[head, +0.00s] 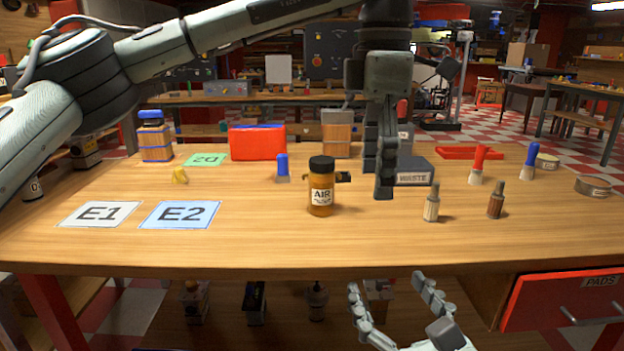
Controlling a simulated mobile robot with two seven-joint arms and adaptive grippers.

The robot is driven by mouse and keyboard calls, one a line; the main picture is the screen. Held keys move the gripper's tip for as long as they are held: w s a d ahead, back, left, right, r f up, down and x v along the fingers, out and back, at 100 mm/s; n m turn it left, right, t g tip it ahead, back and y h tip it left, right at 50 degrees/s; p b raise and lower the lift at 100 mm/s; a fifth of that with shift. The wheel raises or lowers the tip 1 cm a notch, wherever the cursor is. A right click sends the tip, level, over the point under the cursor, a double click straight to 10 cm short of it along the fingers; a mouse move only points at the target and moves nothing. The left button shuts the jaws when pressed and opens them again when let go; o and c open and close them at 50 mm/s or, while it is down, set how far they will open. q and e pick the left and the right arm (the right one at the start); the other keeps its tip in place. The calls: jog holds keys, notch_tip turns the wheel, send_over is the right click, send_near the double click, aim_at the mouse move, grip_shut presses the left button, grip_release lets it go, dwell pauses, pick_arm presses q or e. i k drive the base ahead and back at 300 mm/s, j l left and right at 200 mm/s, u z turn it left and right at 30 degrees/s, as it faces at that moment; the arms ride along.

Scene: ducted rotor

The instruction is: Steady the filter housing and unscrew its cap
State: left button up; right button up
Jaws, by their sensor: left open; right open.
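The filter housing (320,188) is an amber cylinder labelled AIR, standing upright on the wooden bench near its middle. Its black cap (321,164) sits on top. A small dark fitting shows at its right side. My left gripper (380,180) points down to the right of the housing, open, with a gap between them; its fingers are seen nearly edge-on. My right gripper (385,287) is low in front of the bench edge, below the tabletop, with its fingers spread and empty. Neither gripper touches the housing.
A dark WASTE box (413,172) lies behind my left gripper. Brushes or bottles (432,204) stand to the right, and a blue-topped one (282,167) behind left. Cards E1 (99,214) and E2 (180,215) lie left. The bench front (250,258) is clear. A red drawer (562,298) is lower right.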

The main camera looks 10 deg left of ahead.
aim_at(321, 185)
jog(key=i+j, duration=0.3)
jog(key=i, duration=0.15)
jog(key=i+j, duration=0.25)
jog(key=i, duration=0.15)
